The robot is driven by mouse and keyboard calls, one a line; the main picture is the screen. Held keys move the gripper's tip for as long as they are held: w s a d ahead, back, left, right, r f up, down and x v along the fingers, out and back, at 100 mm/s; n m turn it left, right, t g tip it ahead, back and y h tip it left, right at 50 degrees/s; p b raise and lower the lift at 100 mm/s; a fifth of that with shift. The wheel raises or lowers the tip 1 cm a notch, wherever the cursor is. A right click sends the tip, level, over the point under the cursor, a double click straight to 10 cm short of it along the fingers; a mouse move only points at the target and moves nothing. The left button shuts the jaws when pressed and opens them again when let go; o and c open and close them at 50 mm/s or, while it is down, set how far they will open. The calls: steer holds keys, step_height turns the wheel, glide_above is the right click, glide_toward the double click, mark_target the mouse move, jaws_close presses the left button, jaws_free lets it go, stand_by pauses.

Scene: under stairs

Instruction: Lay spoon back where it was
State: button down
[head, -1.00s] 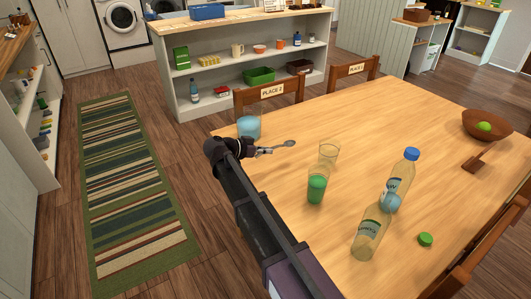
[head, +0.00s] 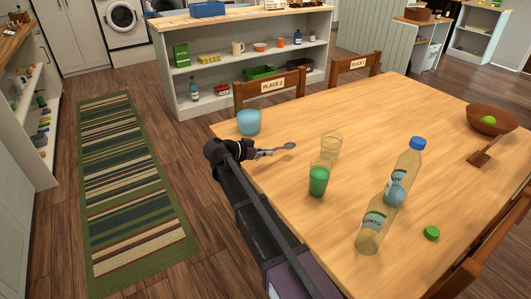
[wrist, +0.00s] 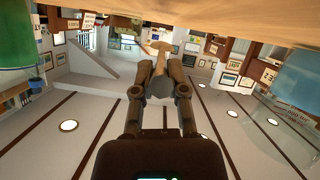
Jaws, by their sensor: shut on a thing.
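A grey spoon (head: 286,147) is in my gripper (head: 259,153), over the near left part of the wooden table (head: 290,195). Its bowl end points right, toward the clear glass (head: 331,147). I cannot tell whether the spoon touches the tabletop. In the wrist view my gripper (wrist: 160,72) is closed around the spoon's handle, and part of the spoon (wrist: 159,46) shows beyond the fingers. The table surface (wrist: 200,12) fills the top of that view, close by.
A blue cup (head: 249,122) stands just behind the gripper. A green-filled glass (head: 319,180) and two bottles (head: 371,228) (head: 408,168) stand to the right. A green cap (head: 432,233) and a wooden bowl (head: 485,126) are farther right. The table's middle is clear.

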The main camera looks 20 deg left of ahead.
mark_target(266, 165)
steer(key=shift+f+b, duration=1)
steer(key=shift+f, duration=0.35)
steer(key=shift+f+b, duration=0.6)
steer(key=c, duration=0.6)
jaws_free()
steer(key=shift+r, duration=0.15)
step_height(266, 165, up, 9)
steer(key=p, duration=0.9)
steer(key=shift+f, duration=0.2)
steer(key=s+a+r+g+y+p, duration=0.2)
steer(key=s+r+p, duration=0.3)
steer(key=p, duration=0.4)
steer(key=s+a+r+m+g+y+p, duration=0.1)
steer(key=s+r+g+y+p, duration=0.4)
steer(key=p, duration=0.5)
steer(key=s+a+r+m+g+y+p, duration=0.1)
steer(key=s+a+r+g+y+p, duration=0.3)
steer(key=r+p, duration=0.3)
steer(key=shift+s+r+p, duration=0.2)
steer(key=shift+s+p, duration=0.6)
steer(key=shift+p, duration=0.45)
